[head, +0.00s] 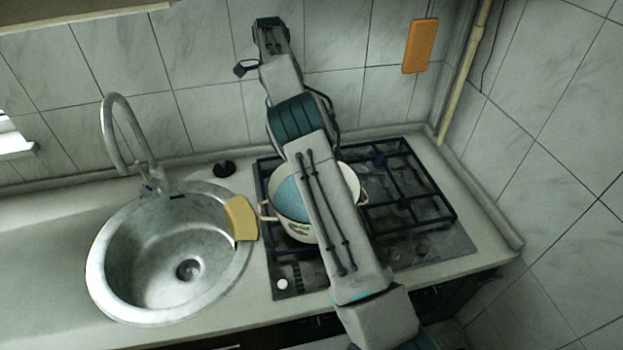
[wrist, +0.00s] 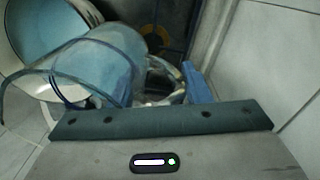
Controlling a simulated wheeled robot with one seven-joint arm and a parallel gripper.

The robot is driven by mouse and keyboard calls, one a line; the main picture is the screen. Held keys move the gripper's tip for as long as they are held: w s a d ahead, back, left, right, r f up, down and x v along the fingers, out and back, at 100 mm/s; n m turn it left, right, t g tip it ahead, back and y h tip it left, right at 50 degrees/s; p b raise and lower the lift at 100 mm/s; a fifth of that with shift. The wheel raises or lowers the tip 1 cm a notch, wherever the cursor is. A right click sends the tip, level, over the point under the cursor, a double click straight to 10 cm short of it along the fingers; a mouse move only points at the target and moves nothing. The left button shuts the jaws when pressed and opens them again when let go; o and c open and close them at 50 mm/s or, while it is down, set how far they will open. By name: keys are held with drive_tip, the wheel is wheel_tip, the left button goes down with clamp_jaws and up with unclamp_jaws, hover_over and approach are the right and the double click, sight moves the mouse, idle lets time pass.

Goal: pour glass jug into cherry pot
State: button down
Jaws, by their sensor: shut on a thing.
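The cherry pot (head: 298,230) is cream enamel with a cherry picture on its side. It stands on the hob's left part, partly hidden by my arm, and light blue shows inside it. In the wrist view the pot (wrist: 43,93) is at upper left, with its light blue inside facing the camera. The clear glass jug (wrist: 112,68) overlaps the pot there; I cannot tell its exact tilt or whether anything is leaving it. My gripper (wrist: 168,84) is shut on the jug, close beside the pot. In the head view my arm hides the jug and gripper.
The black hob grate (head: 425,190) is clear to the pot's right. A yellow sponge (head: 240,218) lies between the pot and the round steel sink (head: 125,270) with its tap (head: 112,130). A small black object (head: 224,168) lies behind. An orange board (head: 420,46) hangs on the tiled wall.

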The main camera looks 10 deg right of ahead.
drive_tip(key=shift+s+d+r, duration=0.1)
drive_tip(key=shift+d+r, duration=0.05)
drive_tip(key=shift+r, duration=0.1)
drive_tip(key=shift+s+r+t+y, duration=0.15)
drive_tip(key=shift+s+r+t, duration=0.15)
drive_tip(key=shift+t, duration=0.3)
drive_tip(key=shift+s+r+t+y, duration=0.15)
drive_tip(key=shift+s+t, duration=0.2)
drive_tip(key=shift+t, duration=0.25)
drive_tip(key=shift+s+d+r+t, duration=0.2)
drive_tip(key=shift+s+r+t, duration=0.15)
drive_tip(key=shift+r, duration=0.25)
drive_tip(key=s+t, duration=0.1)
drive_tip(key=t, duration=0.1)
drive_tip(key=s+r+t+y+b, duration=0.1)
drive_tip(key=s+t, duration=0.1)
drive_tip(key=s+d+r+t+b, duration=0.1)
drive_tip(key=t, duration=0.1)
drive_tip(key=shift+s+y, duration=0.3)
drive_tip(key=shift+s, duration=0.05)
drive_tip(key=shift+r, duration=0.1)
